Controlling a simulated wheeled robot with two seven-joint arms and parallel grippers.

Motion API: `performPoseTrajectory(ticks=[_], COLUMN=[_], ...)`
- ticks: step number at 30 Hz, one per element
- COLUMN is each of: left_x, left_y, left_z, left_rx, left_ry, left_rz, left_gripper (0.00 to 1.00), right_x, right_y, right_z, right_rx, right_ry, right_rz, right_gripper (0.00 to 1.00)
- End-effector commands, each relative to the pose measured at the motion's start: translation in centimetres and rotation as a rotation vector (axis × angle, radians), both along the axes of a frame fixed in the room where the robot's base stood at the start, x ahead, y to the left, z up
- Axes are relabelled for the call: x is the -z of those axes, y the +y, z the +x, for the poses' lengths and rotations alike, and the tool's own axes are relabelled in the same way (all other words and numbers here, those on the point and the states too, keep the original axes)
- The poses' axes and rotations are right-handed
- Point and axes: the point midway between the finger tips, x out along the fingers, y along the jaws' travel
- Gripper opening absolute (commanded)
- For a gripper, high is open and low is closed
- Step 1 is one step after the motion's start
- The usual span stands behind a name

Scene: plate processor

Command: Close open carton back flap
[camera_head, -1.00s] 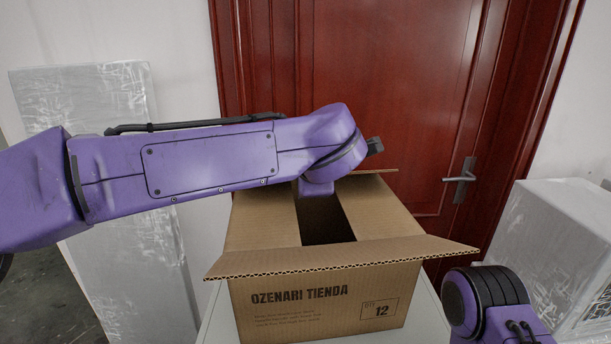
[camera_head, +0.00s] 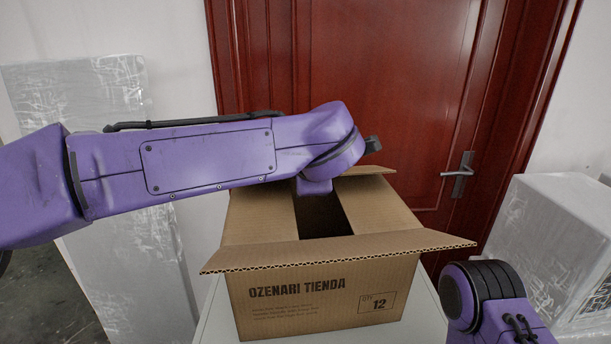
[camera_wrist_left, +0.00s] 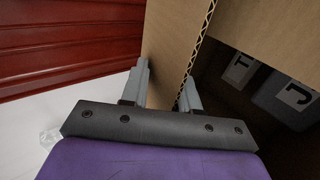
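The cardboard carton (camera_head: 245,300) stands upright, its two side flaps (camera_head: 375,208) folded inward with a dark gap between them. Its front flap (camera_head: 340,250) sticks outward. The back flap (camera_head: 372,170) shows only as a strip beyond my left wrist; the rest is hidden by my arm. In the left wrist view, my left gripper (camera_wrist_left: 165,72) has its fingers apart, close to a cardboard panel (camera_wrist_left: 172,40) with a corrugated edge. I cannot tell whether they touch it. In the head view, the left fingers are hidden. Only my right arm shows at lower right; its gripper is out of view.
The carton stands on a pale surface (camera_head: 425,315). A red door (camera_head: 400,80) with a handle (camera_head: 458,174) is behind it. Wrapped packages stand at left (camera_head: 75,95) and right (camera_head: 555,235). Dark items with white labels (camera_wrist_left: 300,94) lie inside the carton.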

Motion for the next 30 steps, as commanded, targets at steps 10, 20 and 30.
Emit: performPoseTrajectory(ticks=[10,20,30], left_x=[-0.6,-1.6,-2.6], left_y=[-0.1,-0.3,-0.5], left_z=[-0.9,-3.5,-6.2], left_rx=[0.001,0.002,0.002], left_ry=[-0.002,-0.002,-0.002], left_rz=[0.000,-0.001,0.000], left_gripper=[0.29,0.29,0.29], right_x=[-0.2,-0.7,-1.4], right_y=[0.0,0.0,0.0], right_z=[0.0,0.0,0.0], right_rx=[0.000,0.000,0.000], right_ry=[0.000,0.000,0.000], right_rz=[0.000,0.000,0.000], right_gripper=[0.00,0.00,0.00])
